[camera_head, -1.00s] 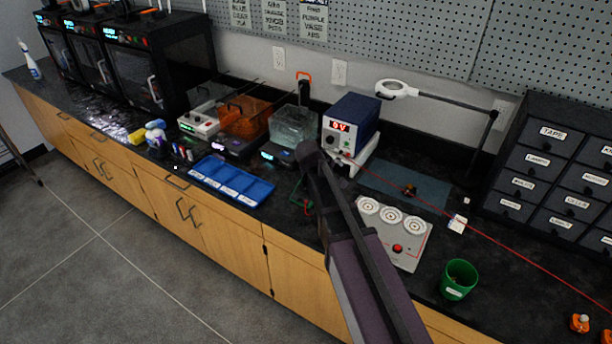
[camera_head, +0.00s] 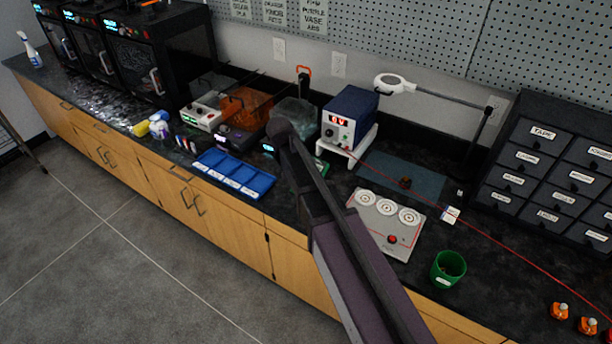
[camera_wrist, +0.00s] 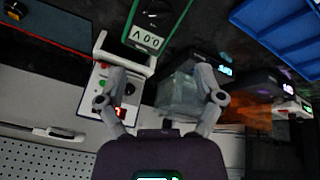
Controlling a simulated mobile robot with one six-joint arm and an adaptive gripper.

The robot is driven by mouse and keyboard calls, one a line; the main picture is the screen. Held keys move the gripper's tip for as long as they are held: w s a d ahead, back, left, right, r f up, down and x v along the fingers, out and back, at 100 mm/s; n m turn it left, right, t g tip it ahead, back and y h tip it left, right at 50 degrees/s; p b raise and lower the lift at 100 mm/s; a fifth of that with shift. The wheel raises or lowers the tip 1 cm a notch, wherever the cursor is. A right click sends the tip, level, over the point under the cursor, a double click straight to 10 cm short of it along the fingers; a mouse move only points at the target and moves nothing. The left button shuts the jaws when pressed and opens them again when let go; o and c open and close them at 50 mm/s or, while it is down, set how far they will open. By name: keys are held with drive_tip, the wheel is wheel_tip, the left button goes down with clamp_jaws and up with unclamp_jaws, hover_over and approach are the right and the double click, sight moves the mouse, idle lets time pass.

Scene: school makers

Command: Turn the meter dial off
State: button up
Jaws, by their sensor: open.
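The meter is a green-cased handheld unit with a black round dial (camera_wrist: 155,14) and a white display reading about 0.0 V (camera_wrist: 148,38). It lies at the top of the wrist view, beyond my fingertips. In the head view only a green edge of the meter (camera_head: 322,168) shows beside my arm, by the white stand; its dial is hidden there. My gripper (camera_wrist: 162,82) is open, its two fingers spread wide and empty, apart from the meter. In the head view my arm hides the gripper.
A blue power supply (camera_head: 352,112) with a red display sits on a white stand (camera_head: 352,154). A clear tank (camera_wrist: 180,95) shows between and behind my fingers. A blue tray (camera_head: 233,175), a button panel (camera_head: 385,224) and a green cup (camera_head: 447,270) share the black bench.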

drive_tip(key=shift+f, duration=0.15)
drive_tip(key=b+x, duration=1.2)
drive_tip(key=x, duration=0.1)
drive_tip(key=shift+w+d+f, duration=0.15)
drive_tip(key=shift+w+f, duration=0.05)
idle(0.5)
drive_tip(key=c, duration=1.1)
